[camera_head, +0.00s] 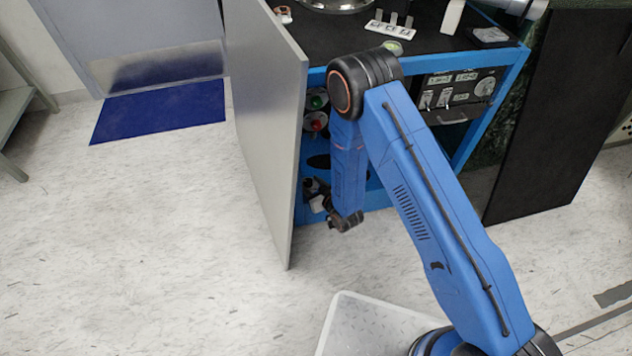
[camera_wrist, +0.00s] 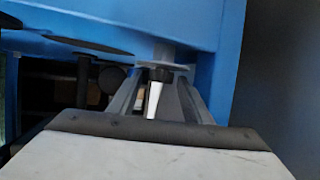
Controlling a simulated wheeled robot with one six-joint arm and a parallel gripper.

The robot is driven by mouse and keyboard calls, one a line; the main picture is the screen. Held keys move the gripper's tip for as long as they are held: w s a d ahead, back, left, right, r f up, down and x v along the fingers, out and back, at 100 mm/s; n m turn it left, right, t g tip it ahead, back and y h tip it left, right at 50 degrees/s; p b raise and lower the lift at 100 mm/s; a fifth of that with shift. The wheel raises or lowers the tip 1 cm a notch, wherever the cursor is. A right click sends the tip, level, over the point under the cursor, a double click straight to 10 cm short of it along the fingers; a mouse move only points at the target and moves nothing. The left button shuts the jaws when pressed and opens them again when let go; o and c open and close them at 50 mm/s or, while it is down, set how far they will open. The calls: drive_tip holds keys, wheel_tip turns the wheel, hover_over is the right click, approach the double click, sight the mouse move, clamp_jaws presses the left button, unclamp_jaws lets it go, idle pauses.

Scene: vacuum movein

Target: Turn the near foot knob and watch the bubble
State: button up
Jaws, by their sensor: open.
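In the wrist view a foot knob (camera_wrist: 160,75) hangs under a pale disc beneath the blue frame. It is a short black collar with a white pointer (camera_wrist: 154,99). My gripper (camera_wrist: 160,92) is open, with one grey finger on each side of the knob; I cannot tell whether either touches it. In the head view my gripper (camera_head: 316,190) is low beside the blue cabinet frame, small and partly hidden by my arm, and the knob cannot be made out. A round greenish disc (camera_head: 393,47), possibly the bubble level, lies on the dark cabinet top; its bubble is too small to read.
A grey door panel (camera_head: 270,130) stands open left of the cabinet, close to my gripper. A dark panel (camera_head: 555,110) stands at right. A black disc on a stem (camera_wrist: 88,47) is left of the fingers.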

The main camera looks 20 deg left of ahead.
idle(0.3)
drive_tip(key=shift+w+d+n+g+y, duration=0.1)
drive_tip(key=shift+w+n+g+y, duration=0.05)
drive_tip(key=shift+n+g+y, duration=0.45)
drive_tip(key=shift+w+n+g+y, duration=0.1)
drive_tip(key=shift+n+g+y, duration=0.3)
drive_tip(key=shift+n+g, duration=0.35)
drive_tip(key=shift+s+d+r+n+g, duration=0.1)
drive_tip(key=shift+s+d+n+g, duration=0.05)
drive_tip(key=shift+d+n+g, duration=0.1)
drive_tip(key=v, duration=1.7)
drive_tip(key=w+d+r+m+t+h, duration=0.2)
drive_tip(key=w+d+r+h, duration=0.2)
drive_tip(key=w+d+r, duration=0.5)
drive_tip(key=shift+w+d+r+h, duration=0.25)
drive_tip(key=shift+w+r+h, duration=0.15)
drive_tip(key=shift+r, duration=1.1)
